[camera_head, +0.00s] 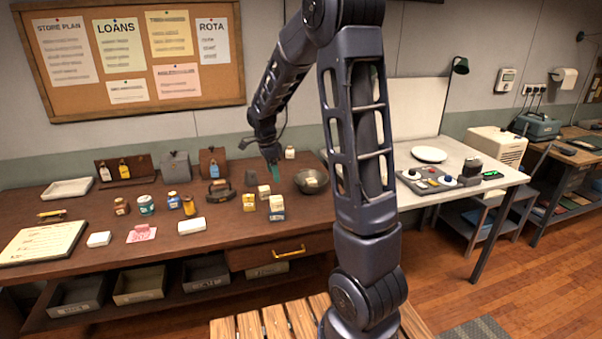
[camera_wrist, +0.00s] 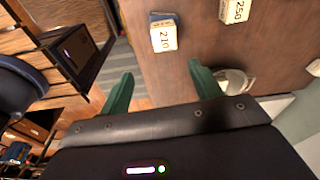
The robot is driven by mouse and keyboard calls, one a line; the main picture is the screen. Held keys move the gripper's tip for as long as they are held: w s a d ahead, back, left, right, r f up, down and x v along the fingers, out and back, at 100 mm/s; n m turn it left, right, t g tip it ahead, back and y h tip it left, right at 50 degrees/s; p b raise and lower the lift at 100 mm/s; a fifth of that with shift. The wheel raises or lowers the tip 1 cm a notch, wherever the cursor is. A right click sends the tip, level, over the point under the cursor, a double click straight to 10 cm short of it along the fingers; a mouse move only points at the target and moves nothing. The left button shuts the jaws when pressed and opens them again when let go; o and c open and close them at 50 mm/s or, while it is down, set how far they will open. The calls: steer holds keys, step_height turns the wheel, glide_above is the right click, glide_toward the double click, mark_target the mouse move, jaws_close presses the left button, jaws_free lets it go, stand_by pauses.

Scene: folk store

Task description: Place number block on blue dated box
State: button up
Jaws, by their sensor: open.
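A pale block marked 210 (camera_wrist: 163,38) shows in the wrist view with blue (camera_wrist: 160,16) along its edge. In the head view this looks like the pale piece (camera_head: 277,201) on top of the blue and white box (camera_head: 278,215) near the bench's front. I cannot read the box's date. A second pale block, marked 250 (camera_wrist: 235,10), seems to match the small block (camera_head: 264,191) behind it. My gripper (camera_head: 274,172) is above the bench, behind these blocks and left of the bowl. Its green fingers (camera_wrist: 160,88) are apart with nothing between them.
A dark bowl (camera_head: 312,182) with something pale inside stands right of the blocks. A yellow box (camera_head: 249,203) and a dark iron (camera_head: 220,192) are to the left. Several jars stand farther left. A small pale object (camera_head: 290,152) sits at the back.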

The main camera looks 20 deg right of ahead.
steer(key=s+d+r+n+t, duration=0.1)
steer(key=s+d+r+n, duration=0.2)
steer(key=s, duration=0.7)
steer(key=s+d+r+n+t+y, duration=0.1)
steer(key=s+d+r+n+t, duration=0.1)
steer(key=s+r+n, duration=0.4)
steer(key=s+d+r+n+t, duration=0.1)
steer(key=s+d+r+n, duration=0.3)
steer(key=s+n, duration=0.4)
steer(key=s+r, duration=0.1)
steer(key=s, duration=0.5)
steer(key=shift+y, duration=0.3)
